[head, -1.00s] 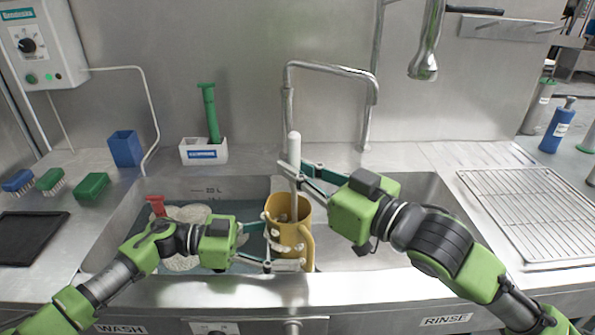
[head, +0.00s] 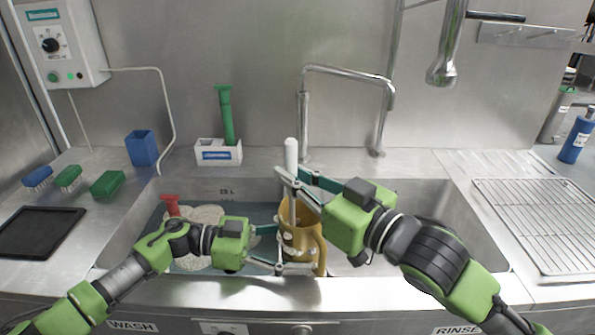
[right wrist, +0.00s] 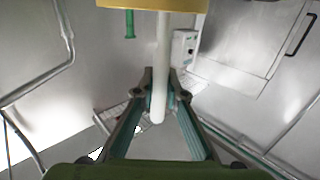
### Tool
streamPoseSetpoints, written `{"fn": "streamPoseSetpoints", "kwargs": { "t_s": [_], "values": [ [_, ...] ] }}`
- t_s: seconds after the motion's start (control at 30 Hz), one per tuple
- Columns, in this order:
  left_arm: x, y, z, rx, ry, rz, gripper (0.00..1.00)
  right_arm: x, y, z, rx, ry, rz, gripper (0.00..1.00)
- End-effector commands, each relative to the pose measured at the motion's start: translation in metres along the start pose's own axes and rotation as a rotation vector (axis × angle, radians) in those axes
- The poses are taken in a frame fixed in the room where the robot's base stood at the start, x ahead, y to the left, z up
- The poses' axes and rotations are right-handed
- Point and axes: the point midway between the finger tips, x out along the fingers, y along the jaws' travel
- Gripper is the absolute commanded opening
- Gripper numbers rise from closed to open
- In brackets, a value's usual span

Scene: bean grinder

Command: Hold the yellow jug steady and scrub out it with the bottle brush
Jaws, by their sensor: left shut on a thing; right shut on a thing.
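The yellow jug (head: 303,241) stands upright at the sink's front, near the divider between the basins, its handle at the right. My left gripper (head: 283,249) is shut on the jug from the left. The bottle brush's white handle (head: 291,155) rises nearly upright above the jug's mouth. My right gripper (head: 297,183) is shut on this handle above the rim. In the right wrist view, the handle (right wrist: 161,70) runs between the fingers and the jug's yellow edge (right wrist: 150,4) shows at the top. The bristles are hidden, apparently inside the jug.
The wash basin holds water, pale dishes (head: 205,215) and a red-handled item (head: 171,203). A faucet (head: 345,72) arches behind the jug, and a sprayer (head: 443,72) hangs at upper right. A white holder (head: 218,153), blue cup (head: 141,148) and drying rack (head: 545,220) stand around the sink.

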Motion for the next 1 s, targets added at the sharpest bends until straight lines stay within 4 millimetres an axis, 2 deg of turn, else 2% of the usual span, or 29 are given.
{"fn": "streamPoseSetpoints", "kwargs": {
  "t_s": [0.43,0.8,1.0],
  "values": [
    [0.0,0.0,-0.001,0.001,0.001,0.0,0.5,-0.017,-0.004,-0.001,0.0,-0.001,0.001,0.0],
    [0.0,0.0,-0.001,0.0,0.001,0.0,0.5,-0.028,0.008,0.001,-0.001,0.0,0.001,0.0],
    [0.0,0.0,-0.001,0.0,0.001,0.0,0.5,-0.026,0.009,0.0,0.0,0.001,0.0,0.0]
  ]
}}
